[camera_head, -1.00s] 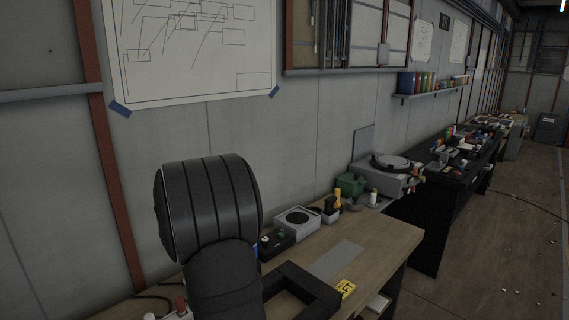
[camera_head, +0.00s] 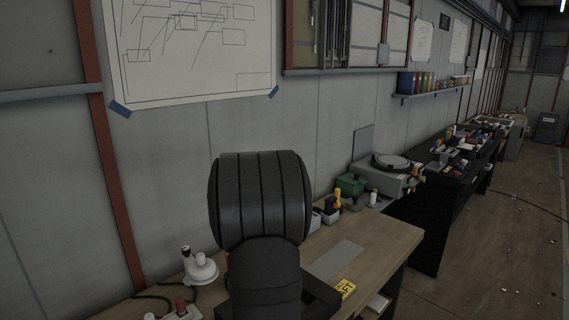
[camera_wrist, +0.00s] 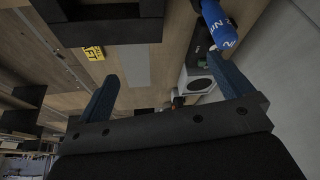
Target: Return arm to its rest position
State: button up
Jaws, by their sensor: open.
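My gripper (camera_wrist: 163,88) shows in the wrist view. Its two blue-grey fingers are spread wide apart with nothing between them, so it is open and empty. In the head view my thick black arm stands in front of the wooden bench (camera_head: 388,248) and hides part of it; the fingers do not show there. The wrist view looks down past the fingers at the bench top and the things on it.
The bench holds a black frame (camera_wrist: 105,30), a yellow label (camera_head: 346,287), a grey plate (camera_head: 337,261), a grey box with a round top (camera_wrist: 198,82), a blue cylinder (camera_wrist: 217,22) and a white round-based item (camera_head: 201,268). A green box (camera_head: 350,184) stands farther back. The wall is close behind.

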jog(key=w+d+f+m, duration=0.1)
jog(key=d+f+m, duration=0.15)
jog(key=d, duration=0.65)
jog(key=w+d+f+m+g+h, duration=0.15)
jog(key=d+f, duration=0.25)
jog(key=d, duration=0.5)
jog(key=w+d+f+m, duration=0.1)
jog(key=d+f, duration=0.2)
jog(key=d, duration=0.6)
jog(key=w+a+f, duration=0.2)
jog(key=w+a, duration=0.2)
jog(key=a, duration=0.1)
jog(key=shift+f, duration=0.35)
jog(key=shift+d, duration=0.1)
jog(key=s+d+r, duration=0.3)
jog(key=s+r, duration=0.1)
jog(key=a+r+n+t, duration=0.1)
jog(key=a+r, duration=0.3)
jog(key=a, duration=0.8)
jog(key=shift+a+n+y, duration=0.3)
jog(key=shift+n+y, duration=0.05)
jog(key=shift+n, duration=0.35)
